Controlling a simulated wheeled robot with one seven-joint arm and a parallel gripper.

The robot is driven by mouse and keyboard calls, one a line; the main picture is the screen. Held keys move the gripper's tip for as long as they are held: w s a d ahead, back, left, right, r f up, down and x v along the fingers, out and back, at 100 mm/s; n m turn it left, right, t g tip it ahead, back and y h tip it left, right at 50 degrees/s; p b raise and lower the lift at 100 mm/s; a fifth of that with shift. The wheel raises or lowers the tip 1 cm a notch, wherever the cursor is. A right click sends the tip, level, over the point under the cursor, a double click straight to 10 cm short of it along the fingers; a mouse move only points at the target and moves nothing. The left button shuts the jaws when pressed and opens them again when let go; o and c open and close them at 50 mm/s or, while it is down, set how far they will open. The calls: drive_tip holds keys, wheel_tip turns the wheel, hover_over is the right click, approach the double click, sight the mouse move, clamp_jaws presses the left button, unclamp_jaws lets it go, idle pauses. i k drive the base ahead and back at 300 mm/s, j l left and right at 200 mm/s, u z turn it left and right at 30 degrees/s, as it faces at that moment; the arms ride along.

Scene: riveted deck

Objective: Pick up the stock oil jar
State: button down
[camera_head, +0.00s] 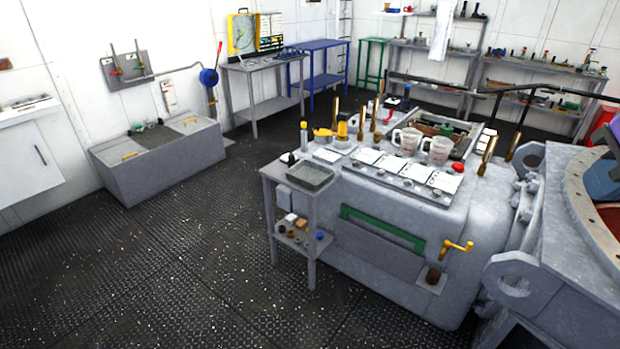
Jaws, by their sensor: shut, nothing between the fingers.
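No object can be picked out for certain as the stock oil jar at this distance. Small vessels stand on the grey machine top (462,190) right of centre. Among them are a clear jug (407,141), a second clear jug (437,151), a small yellow container (342,131) and a slim dark bottle with a yellow top (303,137). More small items sit on the lower shelf of the small grey stand (312,215), too small to name. My gripper is not seen in the head view.
A grey tray (311,176) lies on the small stand. A yellow crank (457,247) sticks out from the machine's front. A grey chest (160,160) and workbenches with a blue bench (322,80) line the walls. Dark tread-plate floor (180,265) is clear at front left.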

sight(434, 274)
drive_tip(key=i+j, duration=0.25)
drive_tip(key=i+j+z, duration=0.1)
drive_tip(key=j, duration=0.35)
drive_tip(key=i+j, duration=0.35)
drive_tip(key=i+j+z, duration=0.1)
drive_tip(key=j, duration=0.3)
drive_tip(key=i+j+z, duration=0.1)
drive_tip(key=z, duration=1.9)
